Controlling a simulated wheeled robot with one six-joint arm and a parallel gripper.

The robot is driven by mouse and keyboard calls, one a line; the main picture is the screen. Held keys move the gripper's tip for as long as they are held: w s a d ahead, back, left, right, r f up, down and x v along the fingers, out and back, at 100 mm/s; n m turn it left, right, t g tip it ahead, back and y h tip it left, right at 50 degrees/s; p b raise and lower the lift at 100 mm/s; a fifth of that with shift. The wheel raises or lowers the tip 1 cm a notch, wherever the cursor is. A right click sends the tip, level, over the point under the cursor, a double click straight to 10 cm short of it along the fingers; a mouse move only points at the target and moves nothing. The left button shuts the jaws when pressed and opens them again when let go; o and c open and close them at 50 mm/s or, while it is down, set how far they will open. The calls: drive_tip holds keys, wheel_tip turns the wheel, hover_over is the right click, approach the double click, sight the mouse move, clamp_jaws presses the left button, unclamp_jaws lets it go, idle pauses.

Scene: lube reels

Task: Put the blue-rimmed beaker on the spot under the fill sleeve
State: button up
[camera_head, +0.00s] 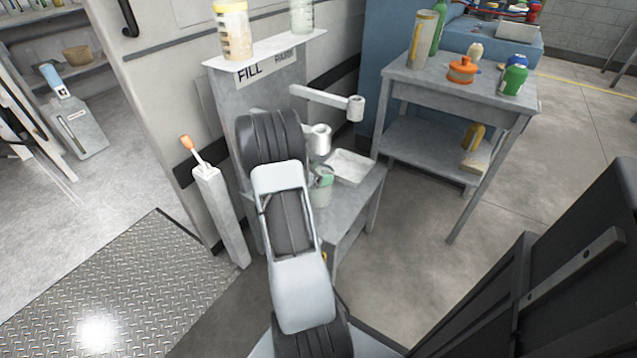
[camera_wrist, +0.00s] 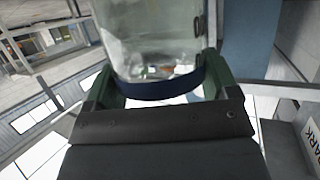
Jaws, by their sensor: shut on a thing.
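The blue-rimmed beaker (camera_wrist: 160,45) is clear glass with a dark blue band, seen close up in the wrist view. My gripper (camera_wrist: 155,88) has green fingers on both sides of it and is shut on it. In the head view, part of the beaker (camera_head: 320,197) shows beside my forearm, with a green finger (camera_head: 322,177) near its top. Two grey sleeves stick out from the station: a nearer one (camera_head: 319,139) just above the beaker, and one on a longer arm (camera_head: 355,108) to the right. The spot under the fill sleeve is not visible; my arm covers part of the bench.
The bench (camera_head: 358,196) holds a pale square tray (camera_head: 351,166) right of the beaker. A shelf (camera_head: 265,58) marked FILL and PARK carries a yellow-rimmed container (camera_head: 233,32) and a clear one (camera_head: 302,16). A side table (camera_head: 462,90) with bottles stands at the right.

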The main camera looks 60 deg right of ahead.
wheel_tip(320, 180, down, 4)
drive_tip(key=shift+r+b, duration=0.25)
drive_tip(key=shift+b, duration=0.7)
drive_tip(key=shift+r, duration=0.15)
drive_tip(key=o, duration=1.1)
drive_tip(key=shift+f, duration=0.2)
